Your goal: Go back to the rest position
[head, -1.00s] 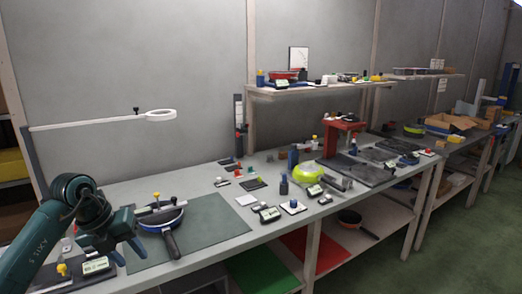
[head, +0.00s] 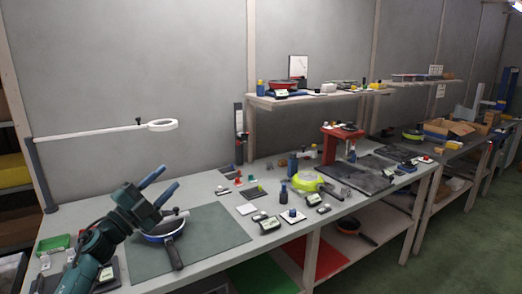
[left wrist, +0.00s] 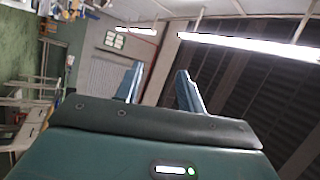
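My left gripper (head: 160,183) is raised above the left end of the workbench in the head view. Its two blue fingers are spread apart, with nothing between them. In the left wrist view the fingers (left wrist: 160,88) also stand apart and empty, pointing toward the ceiling lights and far wall. A blue-rimmed pan (head: 165,229) rests on the dark green mat (head: 218,224), just below and right of the gripper, partly hidden by it. My right gripper is not in view.
The workbench (head: 228,259) carries several small parts, a lime green pan (head: 306,181) and a red press (head: 330,146). A wall shelf (head: 310,98) holds more items. The air around the gripper looks clear.

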